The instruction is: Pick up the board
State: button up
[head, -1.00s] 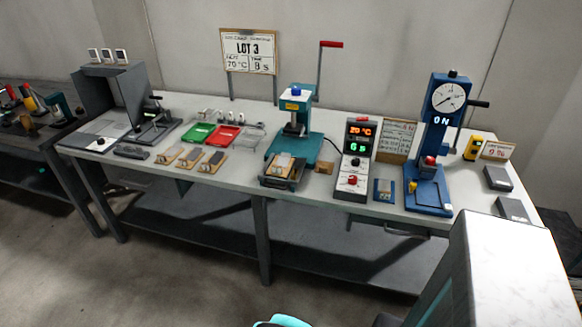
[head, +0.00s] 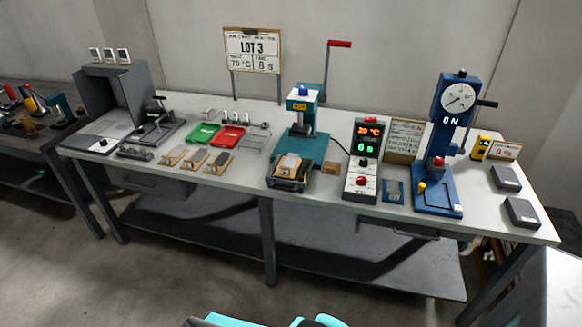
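Several small tan boards with grey pieces on them lie on the bench. Three sit in a row at the front left: a left board (head: 173,155), a middle board (head: 194,158) and a right board (head: 218,163). I cannot tell from the picture which one the task means. My gripper is not in view; only teal and dark parts of my own body show at the bottom edge.
A red tray (head: 228,137) and a green tray (head: 203,134) lie behind the row of boards. A control box (head: 361,160) and a blue dial press (head: 440,180) stand to the right. Grey blocks (head: 522,212) lie at the bench's right end. Open floor lies before the bench.

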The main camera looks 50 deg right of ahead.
aim_at(288, 164)
jog(key=u, duration=0.05)
jog(key=i, duration=1)
jog(key=z, duration=0.05)
